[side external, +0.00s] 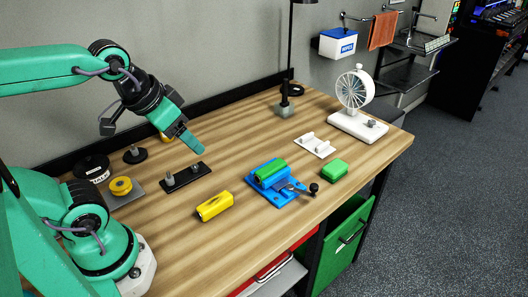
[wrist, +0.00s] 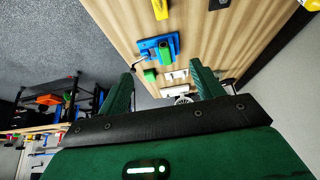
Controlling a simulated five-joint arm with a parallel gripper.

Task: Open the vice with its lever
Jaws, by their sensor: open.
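The blue vice (side external: 291,198) stands on the workbench near its front edge, with a green piece (side external: 272,170) between its jaws. Its lever (side external: 300,189) ends in a black knob and points toward the right front.
A yellow block (side external: 214,206) lies left of the vice and a green block (side external: 334,169) right of it. A white holder (side external: 315,146) and white fan (side external: 355,92) stand behind. A black pegged plate (side external: 186,177) and yellow spool (side external: 121,185) are at left.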

